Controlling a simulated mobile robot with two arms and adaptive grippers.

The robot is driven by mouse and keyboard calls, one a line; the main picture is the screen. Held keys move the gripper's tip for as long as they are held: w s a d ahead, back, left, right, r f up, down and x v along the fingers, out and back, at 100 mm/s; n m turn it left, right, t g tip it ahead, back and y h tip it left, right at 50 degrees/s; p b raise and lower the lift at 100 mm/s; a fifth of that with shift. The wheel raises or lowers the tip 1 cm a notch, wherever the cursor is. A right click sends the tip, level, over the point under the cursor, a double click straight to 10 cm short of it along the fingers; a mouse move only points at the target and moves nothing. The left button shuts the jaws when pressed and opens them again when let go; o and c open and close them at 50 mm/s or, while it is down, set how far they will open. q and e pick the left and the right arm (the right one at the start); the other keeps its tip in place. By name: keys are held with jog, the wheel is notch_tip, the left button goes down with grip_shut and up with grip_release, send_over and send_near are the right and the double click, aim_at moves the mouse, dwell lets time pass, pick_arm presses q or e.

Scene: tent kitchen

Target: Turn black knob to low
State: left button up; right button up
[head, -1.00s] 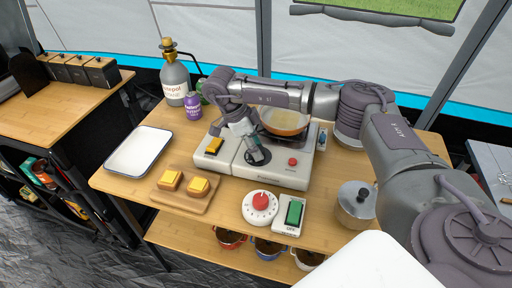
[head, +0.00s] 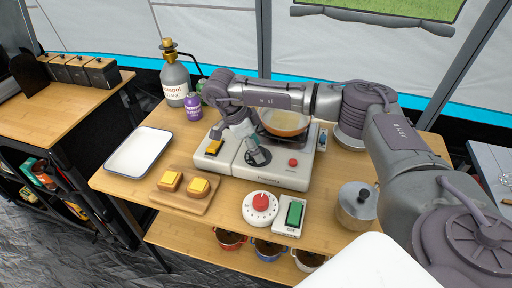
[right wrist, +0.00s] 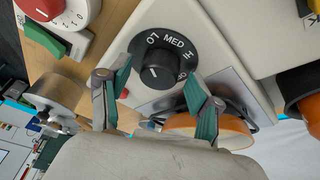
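The black knob (right wrist: 160,66) sits on a round black dial on the white stove (head: 290,176). In the right wrist view LO, MED and part of HI can be read around it. A white line marks the knob's face near its lower left edge, away from MED; which setting it selects I cannot tell. My right gripper (right wrist: 158,98) is open. Its two teal-padded fingers stand apart on either side of the knob's near side, with gaps visible. My left gripper is not in view.
A pan (head: 285,123) sits on the stove behind the dial. A red button (head: 293,162) is on the stove's right. In front are a red-knobbed timer (head: 261,207), a green switch (head: 295,213) and a bread board (head: 184,203).

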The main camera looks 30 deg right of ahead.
jog(key=shift+r, duration=0.15)
jog(key=v, duration=1.1)
jog(key=shift+r, duration=0.3)
jog(key=shift+a, duration=0.1)
